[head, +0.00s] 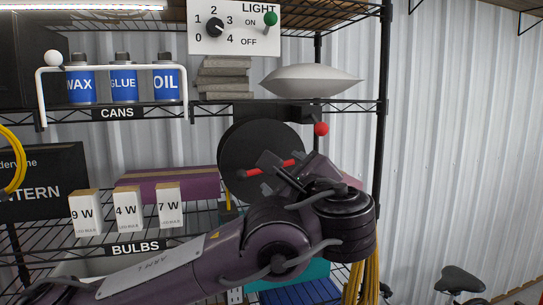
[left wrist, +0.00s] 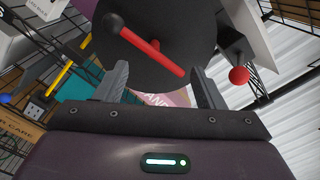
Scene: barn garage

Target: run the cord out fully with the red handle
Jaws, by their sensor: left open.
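A black round reel (head: 252,140) hangs below the shelf. A red bar handle (head: 275,168) with a black knob (head: 240,174) at its outer end crosses the reel's face. In the left wrist view the red handle (left wrist: 152,52) slants from the black knob (left wrist: 112,22) down to an end near my fingertips. A separate red ball (head: 321,128) on a black lever sits at the right; it also shows in the left wrist view (left wrist: 238,75). My left gripper (left wrist: 160,72) is open and empty before the reel. My right gripper is not in view.
Above is a shelf with blue cans (head: 123,84) behind a white rail (head: 110,68), and a LIGHT panel (head: 235,27). Bulb boxes (head: 127,211) stand lower left. A black shelf post (head: 381,130) stands right of the reel.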

